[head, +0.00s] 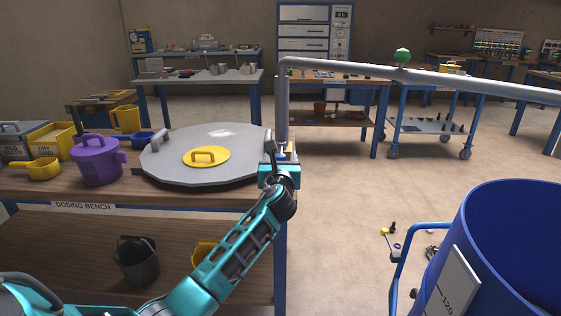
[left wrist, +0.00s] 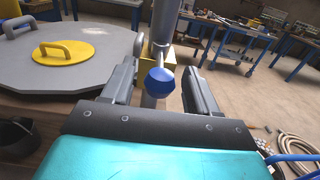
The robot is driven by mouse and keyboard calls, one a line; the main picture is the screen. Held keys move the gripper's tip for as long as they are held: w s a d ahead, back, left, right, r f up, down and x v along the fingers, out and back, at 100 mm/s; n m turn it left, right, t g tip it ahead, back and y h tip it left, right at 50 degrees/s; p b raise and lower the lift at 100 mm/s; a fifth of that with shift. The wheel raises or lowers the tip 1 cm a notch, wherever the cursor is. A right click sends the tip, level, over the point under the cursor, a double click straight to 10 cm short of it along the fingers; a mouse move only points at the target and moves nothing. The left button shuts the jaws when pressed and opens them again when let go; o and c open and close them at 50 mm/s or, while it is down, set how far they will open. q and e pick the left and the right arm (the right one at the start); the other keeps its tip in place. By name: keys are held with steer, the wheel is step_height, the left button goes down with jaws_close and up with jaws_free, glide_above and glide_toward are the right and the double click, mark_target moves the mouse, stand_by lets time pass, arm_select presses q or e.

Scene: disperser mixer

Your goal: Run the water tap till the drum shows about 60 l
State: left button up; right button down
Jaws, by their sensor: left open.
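A grey water pipe (head: 283,108) rises at the right end of the dosing bench, and its long arm (head: 450,77) reaches right towards the blue drum. In the left wrist view a blue tap knob (left wrist: 160,81) sits on a brass-coloured body (left wrist: 156,54) at the pipe. My left gripper (head: 281,146) is at the pipe's foot. In the left wrist view its open fingers (left wrist: 162,72) stand either side of the knob, with gaps visible. The blue drum (head: 520,235) stands lower right with a white scale (head: 453,287) reading 120; its water level is hidden. My right gripper is out of view.
A large grey lid (head: 170,160) with a yellow hatch (head: 206,157) lies beside my gripper. A purple lidded pot (head: 97,160) stands left of it. The drum's blue handle frame (head: 403,260) juts left. Open floor (head: 340,200) lies between bench and drum.

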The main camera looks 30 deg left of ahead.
arm_select(q)
steer(key=shift+w+a, duration=0.1)
steer(key=shift+w, duration=0.15)
steer(key=shift+c, duration=0.3)
jaws_close()
